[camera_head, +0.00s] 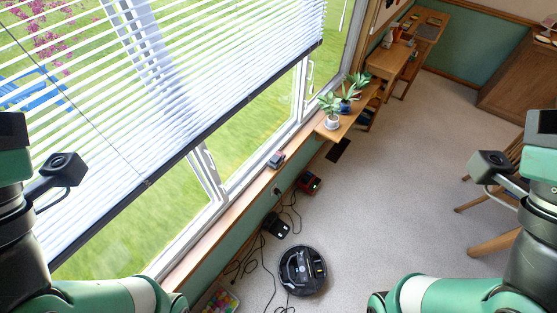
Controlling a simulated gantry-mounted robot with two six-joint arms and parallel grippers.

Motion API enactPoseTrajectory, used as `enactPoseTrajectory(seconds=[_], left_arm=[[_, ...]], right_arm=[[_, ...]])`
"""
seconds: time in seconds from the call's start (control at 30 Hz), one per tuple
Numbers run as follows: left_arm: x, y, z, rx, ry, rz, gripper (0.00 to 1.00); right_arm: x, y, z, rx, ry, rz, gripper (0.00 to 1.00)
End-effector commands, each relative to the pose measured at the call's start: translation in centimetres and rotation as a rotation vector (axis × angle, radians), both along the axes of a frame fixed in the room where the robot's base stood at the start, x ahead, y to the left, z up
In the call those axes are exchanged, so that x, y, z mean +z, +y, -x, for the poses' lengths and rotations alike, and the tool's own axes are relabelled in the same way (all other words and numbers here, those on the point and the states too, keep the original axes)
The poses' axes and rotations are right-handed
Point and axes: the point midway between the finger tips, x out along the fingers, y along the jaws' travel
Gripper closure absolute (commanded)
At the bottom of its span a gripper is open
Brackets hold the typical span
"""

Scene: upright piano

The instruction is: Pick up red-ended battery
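A small red and black object (309,182) lies on the carpet by the wall below the window. It is too small to tell whether it is the red-ended battery, and I see no other clear candidate. Green and black links of my two arms show at the left and right edges, each with a small black camera. The fingers of both grippers are outside the picture.
A round black robot vacuum (302,270) sits on the carpet. A black box (275,226) and loose cables lie near the wall. A small dark object (276,160) rests on the window sill. Potted plants (331,110) stand on a wooden shelf. The carpet's middle is clear.

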Motion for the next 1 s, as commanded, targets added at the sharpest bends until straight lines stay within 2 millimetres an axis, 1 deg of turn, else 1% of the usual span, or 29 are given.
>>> enactPoseTrajectory(seconds=[0.3,0.33,0.83,1.0], left_arm=[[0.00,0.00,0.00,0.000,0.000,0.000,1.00],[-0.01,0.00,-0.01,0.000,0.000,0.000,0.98],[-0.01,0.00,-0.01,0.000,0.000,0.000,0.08],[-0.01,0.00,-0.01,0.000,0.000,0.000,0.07]], right_arm=[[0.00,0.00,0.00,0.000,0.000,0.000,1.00],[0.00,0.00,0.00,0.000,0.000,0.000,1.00],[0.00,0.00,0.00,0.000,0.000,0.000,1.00],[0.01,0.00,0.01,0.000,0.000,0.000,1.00]])
